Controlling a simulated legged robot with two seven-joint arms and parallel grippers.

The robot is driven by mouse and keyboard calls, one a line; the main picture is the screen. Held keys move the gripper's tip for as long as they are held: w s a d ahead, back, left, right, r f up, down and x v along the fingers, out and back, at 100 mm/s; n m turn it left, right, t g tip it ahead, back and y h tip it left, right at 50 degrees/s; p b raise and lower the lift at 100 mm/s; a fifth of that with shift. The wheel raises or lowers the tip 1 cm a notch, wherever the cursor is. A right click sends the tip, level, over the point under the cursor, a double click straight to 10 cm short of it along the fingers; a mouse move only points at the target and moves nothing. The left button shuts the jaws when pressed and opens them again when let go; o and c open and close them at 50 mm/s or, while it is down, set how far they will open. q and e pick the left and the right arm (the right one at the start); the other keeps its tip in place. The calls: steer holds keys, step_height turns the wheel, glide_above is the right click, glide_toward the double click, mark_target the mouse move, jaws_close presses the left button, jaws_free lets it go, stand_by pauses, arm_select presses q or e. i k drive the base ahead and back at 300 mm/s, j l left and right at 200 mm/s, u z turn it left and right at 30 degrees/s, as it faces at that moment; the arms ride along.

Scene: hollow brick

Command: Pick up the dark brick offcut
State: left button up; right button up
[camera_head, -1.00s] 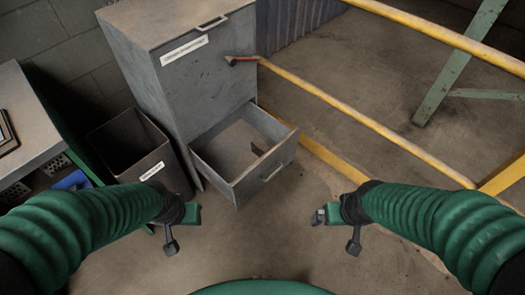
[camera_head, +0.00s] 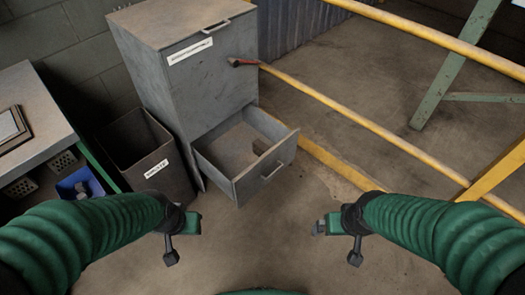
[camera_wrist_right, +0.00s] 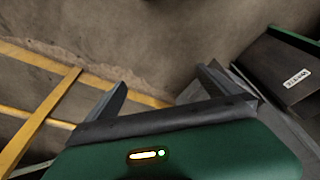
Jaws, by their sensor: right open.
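Neither gripper touches the drawer.
The grey cabinet (camera_head: 190,95) stands behind the drawer. A dark bin (camera_head: 150,150) with a white label stands left of it. A bench (camera_head: 45,120) and a blue crate (camera_head: 75,184) are at far left.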

mark_target(259, 149)
steer(key=i+u, duration=0.15)
steer(key=i, duration=0.3)
steer(key=i+l+u, duration=0.15)
steer(key=i, duration=0.35)
steer(key=i+l+u, duration=0.15)
steer(key=i, duration=0.3)
steer(key=u, duration=0.95)
